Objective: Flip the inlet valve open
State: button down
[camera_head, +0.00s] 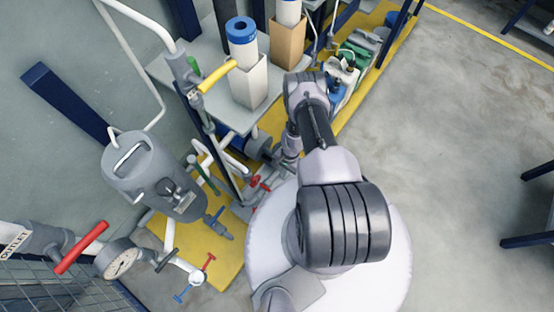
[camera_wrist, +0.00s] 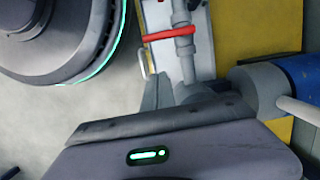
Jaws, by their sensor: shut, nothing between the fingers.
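No inlet label is readable, so I cannot tell for certain which handle is the inlet valve. A yellow lever (camera_head: 217,76) sticks out from the pipe beside the shelf. A small red handle (camera_head: 262,183) sits low on the pipework, left of my arm. In the wrist view, a red lever (camera_wrist: 172,34) lies across a grey vertical pipe. My gripper (camera_wrist: 160,88) shows partly below this lever, apart from it, shut and empty. In the head view my arm mostly hides the gripper.
A red lever (camera_head: 81,247) is on the pipe marked OUTLET, beside a gauge (camera_head: 121,259). A grey tank (camera_head: 152,175) stands left on the yellow platform (camera_head: 215,250). Green handles and a small red-and-blue valve (camera_head: 197,278) are nearby. Open floor (camera_head: 450,150) lies right.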

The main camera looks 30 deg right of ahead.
aim_at(269, 190)
jog(key=s+a+f+b, duration=0.1)
jog(key=a+f, duration=0.3)
jog(key=f, duration=0.1)
jog(key=shift+s+a+b, duration=0.3)
jog(key=shift+s+b, duration=0.05)
jog(key=shift+b, duration=0.05)
jog(key=shift+r, duration=0.1)
